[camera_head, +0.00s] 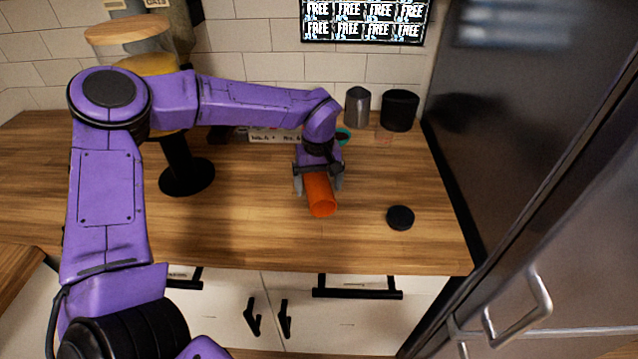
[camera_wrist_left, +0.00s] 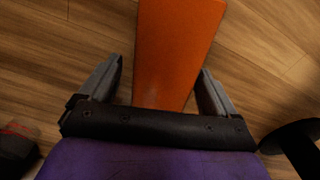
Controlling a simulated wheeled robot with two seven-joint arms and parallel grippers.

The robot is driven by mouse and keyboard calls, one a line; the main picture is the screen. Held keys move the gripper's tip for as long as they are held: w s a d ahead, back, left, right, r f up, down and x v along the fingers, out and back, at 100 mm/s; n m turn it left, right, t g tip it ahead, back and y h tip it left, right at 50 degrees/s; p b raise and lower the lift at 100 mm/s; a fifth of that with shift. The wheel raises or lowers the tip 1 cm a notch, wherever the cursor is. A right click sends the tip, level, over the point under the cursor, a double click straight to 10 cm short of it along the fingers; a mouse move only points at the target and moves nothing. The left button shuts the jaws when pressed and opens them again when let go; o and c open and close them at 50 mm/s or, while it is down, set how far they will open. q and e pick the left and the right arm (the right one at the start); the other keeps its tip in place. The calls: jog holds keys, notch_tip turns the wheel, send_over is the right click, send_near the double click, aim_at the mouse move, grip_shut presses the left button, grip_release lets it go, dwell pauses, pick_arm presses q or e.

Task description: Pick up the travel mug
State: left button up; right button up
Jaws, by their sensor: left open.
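The travel mug (camera_head: 321,198) looks like an orange cylinder lying on its side on the wooden counter, its round end toward the front. My left gripper (camera_head: 319,184) is over its rear part, with one finger on each side. In the left wrist view the orange mug (camera_wrist_left: 175,50) runs up between the two open fingers of the gripper (camera_wrist_left: 158,85), with a gap at least on the left side. The right finger is close to the mug; I cannot tell if it touches. My right gripper is not in view.
A black round lid (camera_head: 400,217) lies on the counter (camera_head: 250,230) to the right. A steel pitcher (camera_head: 357,106) and a black canister (camera_head: 400,110) stand at the back. A black stand (camera_head: 187,176) is at the left. The fridge (camera_head: 530,150) bounds the right side. The front counter is clear.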

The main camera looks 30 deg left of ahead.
pick_arm(q)
jog(key=shift+s, duration=0.3)
jog(key=shift+c, duration=1)
jog(key=shift+w, duration=0.1)
jog(key=c, duration=1.2)
